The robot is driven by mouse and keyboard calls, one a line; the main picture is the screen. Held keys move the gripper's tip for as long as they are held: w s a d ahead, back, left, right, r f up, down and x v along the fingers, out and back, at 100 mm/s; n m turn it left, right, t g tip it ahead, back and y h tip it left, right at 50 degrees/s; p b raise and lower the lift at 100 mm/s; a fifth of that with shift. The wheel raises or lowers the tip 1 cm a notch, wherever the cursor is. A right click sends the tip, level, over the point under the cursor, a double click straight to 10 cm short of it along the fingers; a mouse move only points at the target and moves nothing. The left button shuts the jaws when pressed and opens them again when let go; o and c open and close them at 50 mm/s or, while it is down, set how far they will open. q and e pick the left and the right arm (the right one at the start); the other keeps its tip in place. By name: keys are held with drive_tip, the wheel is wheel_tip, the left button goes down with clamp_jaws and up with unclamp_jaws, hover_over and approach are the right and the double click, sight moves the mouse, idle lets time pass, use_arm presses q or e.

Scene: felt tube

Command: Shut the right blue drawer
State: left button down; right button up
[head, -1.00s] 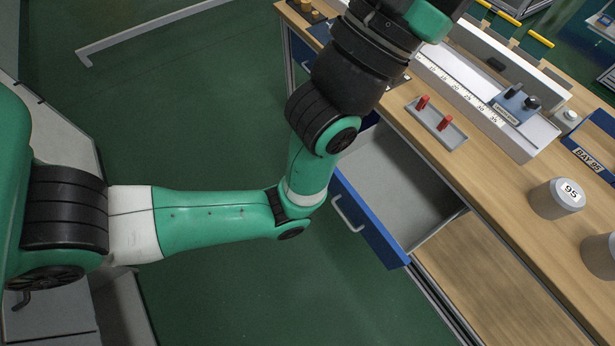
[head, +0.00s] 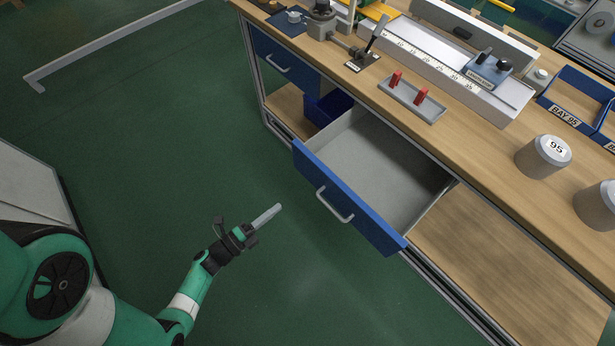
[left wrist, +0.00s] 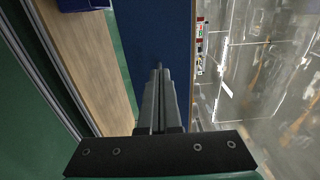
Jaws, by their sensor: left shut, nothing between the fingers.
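The right blue drawer (head: 345,200) is pulled out from the bench, with its grey inside (head: 390,165) bare and open to view. A pale bar handle (head: 335,206) sits on its blue front. My left gripper (head: 279,207) is shut and empty, out in front of the drawer, left of the handle and apart from it in the head view. In the left wrist view the shut fingers (left wrist: 158,70) point toward a blue panel (left wrist: 150,30), which looks like the drawer front. Whether the tips touch it cannot be told there. My right gripper is not in view.
The left blue drawer (head: 285,58) looks shut. A blue bin (head: 327,106) stands on the shelf below. Green floor (head: 180,130) is clear.

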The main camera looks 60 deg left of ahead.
use_arm(q)
drive_tip(key=b, duration=0.4)
approach(315, 177)
drive_tip(key=w, duration=0.3)
drive_tip(key=w+a, duration=0.1)
drive_tip(key=w, duration=0.1)
drive_tip(key=shift+w+f, duration=0.1)
drive_tip(key=shift+w, duration=0.15)
drive_tip(key=shift+w+a, duration=0.1)
drive_tip(key=shift+w, duration=0.55)
